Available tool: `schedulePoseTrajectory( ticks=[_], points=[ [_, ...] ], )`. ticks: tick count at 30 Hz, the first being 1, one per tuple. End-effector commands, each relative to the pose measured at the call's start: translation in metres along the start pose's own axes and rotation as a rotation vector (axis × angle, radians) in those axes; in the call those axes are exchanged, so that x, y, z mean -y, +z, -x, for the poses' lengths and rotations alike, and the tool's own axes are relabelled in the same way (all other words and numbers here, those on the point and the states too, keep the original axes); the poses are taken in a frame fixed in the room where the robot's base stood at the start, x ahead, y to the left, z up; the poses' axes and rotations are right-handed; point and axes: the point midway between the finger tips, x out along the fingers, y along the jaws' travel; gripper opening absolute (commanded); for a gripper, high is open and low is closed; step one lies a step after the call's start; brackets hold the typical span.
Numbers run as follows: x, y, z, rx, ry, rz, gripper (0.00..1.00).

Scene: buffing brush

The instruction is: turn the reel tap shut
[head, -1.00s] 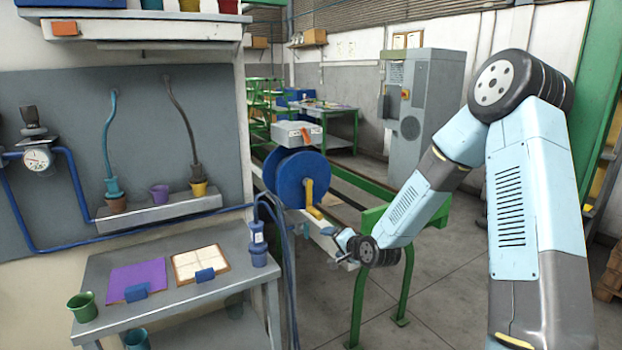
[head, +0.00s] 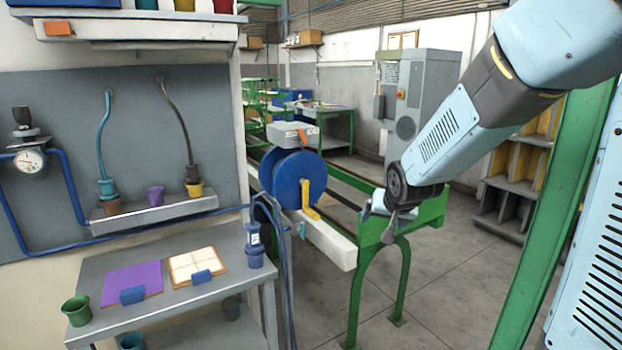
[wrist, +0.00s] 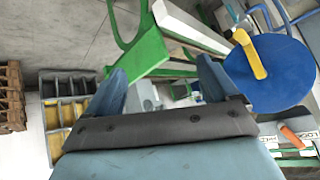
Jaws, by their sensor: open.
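A blue reel (head: 290,180) with a yellow handle (head: 306,196) stands beside the green frame. In the wrist view the reel (wrist: 268,82) and its yellow handle (wrist: 250,54) are at the upper right. An orange lever (head: 302,134) sits on a grey box above the reel; it also shows in the wrist view (wrist: 296,137). A small teal piece (head: 302,230) hangs on the white beam below. I cannot tell for certain which piece is the reel tap. My gripper (wrist: 163,78) is open and empty, apart from the reel, to its right in the head view.
The green frame (head: 405,262) stands close to my gripper, with the white beam (head: 332,247) beside it. A bench (head: 208,232) with pots and boards is at the left. A pigeonhole shelf (head: 512,192) is at the right. The floor between is clear.

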Motion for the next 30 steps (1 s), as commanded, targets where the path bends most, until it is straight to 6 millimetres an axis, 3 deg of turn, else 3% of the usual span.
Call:
schedulePoseTrajectory(
  ticks=[1, 11, 21, 30],
  points=[
    [-0.005, 0.000, 0.016, 0.000, 0.019, 0.014, 0.87],
    [-0.032, 0.024, 0.108, 0.068, 0.104, 0.091, 0.87],
    [-0.055, 0.070, 0.196, 0.157, 0.111, 0.150, 0.87],
    [-0.067, 0.108, 0.243, 0.220, 0.075, 0.185, 0.87]
  ],
)
